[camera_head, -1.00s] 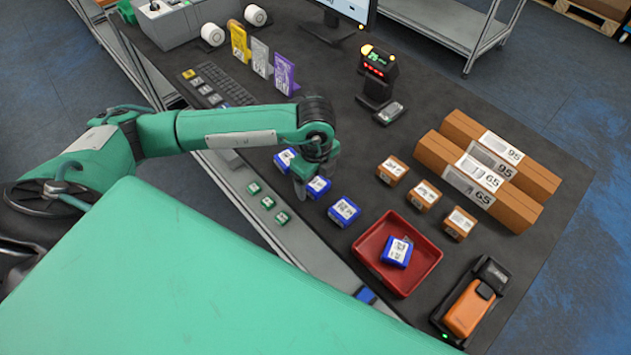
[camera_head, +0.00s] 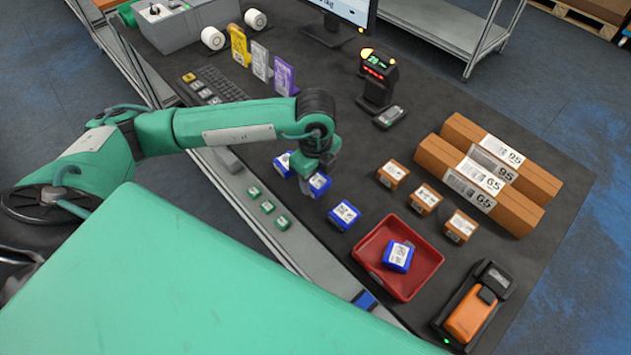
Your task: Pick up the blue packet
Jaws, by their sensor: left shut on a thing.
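Several blue packets with white labels stand in a row on the dark table. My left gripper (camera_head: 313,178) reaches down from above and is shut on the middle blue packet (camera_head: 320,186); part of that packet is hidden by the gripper. It seems to be at or just above table height. Another blue packet (camera_head: 282,165) is just left of the gripper, partly covered. A third blue packet (camera_head: 344,215) is to the right, apart from it. One more blue packet (camera_head: 398,257) lies in the red tray (camera_head: 432,262). My right gripper is out of view.
Small brown boxes (camera_head: 425,199) stand right of the packets, with long brown boxes (camera_head: 525,212) beyond. Small green items (camera_head: 268,207) lie near the front edge. A scanner on a stand (camera_head: 376,78) is behind. An orange-black device (camera_head: 470,312) sits at front right.

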